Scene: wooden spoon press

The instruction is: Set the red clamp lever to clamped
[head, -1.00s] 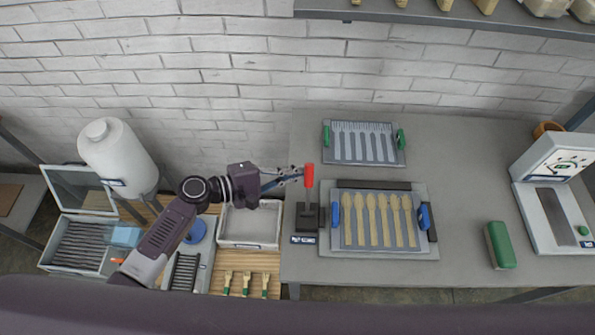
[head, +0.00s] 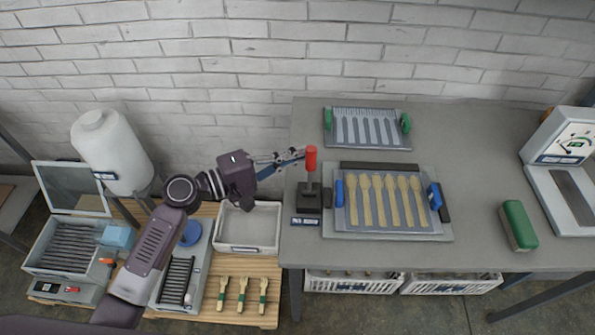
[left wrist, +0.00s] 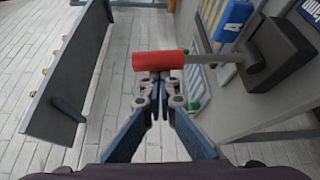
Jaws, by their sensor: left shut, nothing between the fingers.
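The red clamp lever (head: 311,158) stands about upright on its dark base (head: 308,198) at the left end of the grey table. Its red grip (left wrist: 160,61) lies across the middle of the left wrist view, with its metal rod running right to the dark block. My left gripper (head: 301,154) is shut and empty, its tips at the left side of the red grip. In the left wrist view the closed fingertips (left wrist: 157,82) are right at the grip, touching or nearly so. My right gripper is not in view.
Right of the lever is a press plate with blue handles (head: 438,197) and several wooden spoons (head: 388,202). Behind it lies a green-handled plate (head: 367,128). A green block (head: 518,225) and a gauge device (head: 567,150) stand further right. An open grey tray (head: 248,228) is below my left arm.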

